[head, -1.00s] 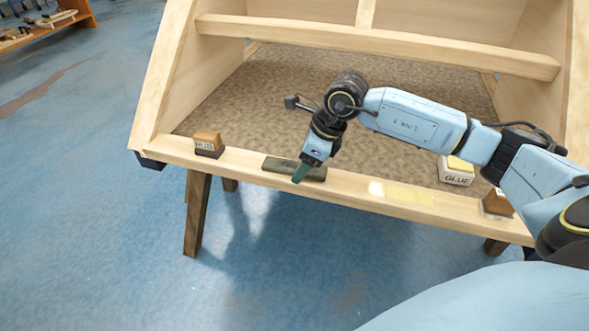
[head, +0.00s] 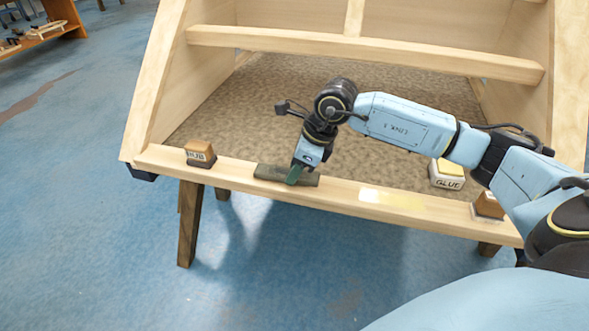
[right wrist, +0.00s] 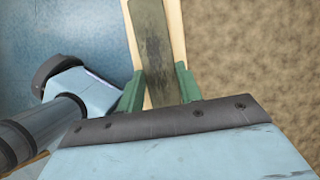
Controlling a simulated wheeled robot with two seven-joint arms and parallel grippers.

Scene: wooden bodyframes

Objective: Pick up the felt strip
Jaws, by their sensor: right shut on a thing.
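The felt strip (head: 270,173) is a dark olive-green bar lying along the front rail of the wooden frame, left of the rail's middle. My right gripper (head: 294,178) reaches down to it from above, its green fingers at the strip's right part. In the right wrist view the strip (right wrist: 152,35) runs between the two green fingers, and the gripper (right wrist: 160,88) is shut on it. The strip appears to be at rail height; I cannot tell whether it touches the rail. My left gripper is not in view.
A block-like tool (head: 200,153) with lettering stands on the rail's left end, and another block (head: 488,205) on its right end. A glue container (head: 446,176) stands behind the rail. A pale shiny patch (head: 390,198) marks the rail. Wooden side panels (head: 160,95) flank the frame.

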